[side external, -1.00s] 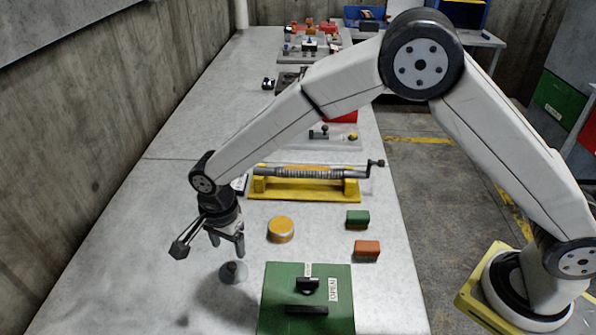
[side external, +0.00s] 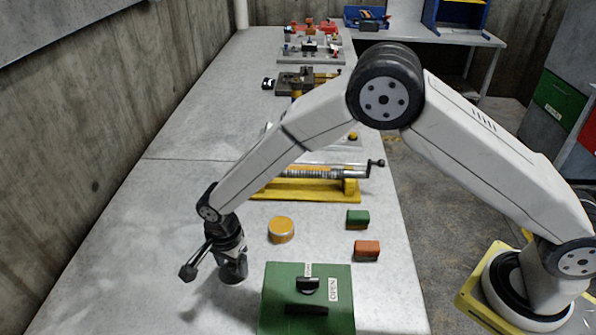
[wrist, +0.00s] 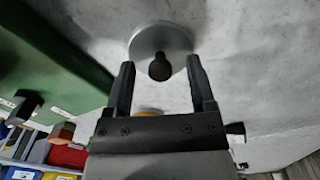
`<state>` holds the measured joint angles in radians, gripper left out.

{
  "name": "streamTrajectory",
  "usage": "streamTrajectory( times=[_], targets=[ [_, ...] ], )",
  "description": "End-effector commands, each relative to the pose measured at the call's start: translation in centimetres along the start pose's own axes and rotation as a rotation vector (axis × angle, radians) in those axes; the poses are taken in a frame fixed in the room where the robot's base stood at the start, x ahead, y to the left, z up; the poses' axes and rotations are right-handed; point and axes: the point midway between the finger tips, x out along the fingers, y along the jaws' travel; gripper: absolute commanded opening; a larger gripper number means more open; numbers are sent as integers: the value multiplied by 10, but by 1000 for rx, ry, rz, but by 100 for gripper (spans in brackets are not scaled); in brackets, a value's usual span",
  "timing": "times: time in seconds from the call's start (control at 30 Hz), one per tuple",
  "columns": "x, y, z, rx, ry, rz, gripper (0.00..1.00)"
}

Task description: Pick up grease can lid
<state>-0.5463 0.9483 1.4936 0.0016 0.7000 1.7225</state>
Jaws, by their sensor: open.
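The lid is a pale grey disc with a dark round knob. It lies flat on the grey bench, and the wrist view shows it (wrist: 178,40) just past my fingertips. My gripper (wrist: 160,66) is open, with one finger on each side of the knob and a gap on both sides. In the side view my gripper (side external: 233,268) points down right over the lid and hides most of it. The orange-yellow round can (side external: 281,230) stands on the bench to the right of and behind my gripper.
A green box (side external: 340,285) marked OPEN, with a black handle, is close on the right. A yellow stand (side external: 300,190) with a metal screw is behind. The bench on the left is clear.

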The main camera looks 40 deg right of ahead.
Motion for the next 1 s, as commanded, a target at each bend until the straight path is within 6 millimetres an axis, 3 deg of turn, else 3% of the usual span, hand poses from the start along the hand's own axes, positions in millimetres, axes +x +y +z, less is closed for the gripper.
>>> streamTrajectory(
  times=[0.6, 0.67, 0.83, 1.0],
  targets=[
    [6, 0, 0, 0, -1, -2, 71],
    [6, 0, 0, 0, -1, -2, 55],
    [6, 0, 0, 0, -1, -2, 1],
    [6, 0, 0, 0, -1, -2, 0]
  ],
)
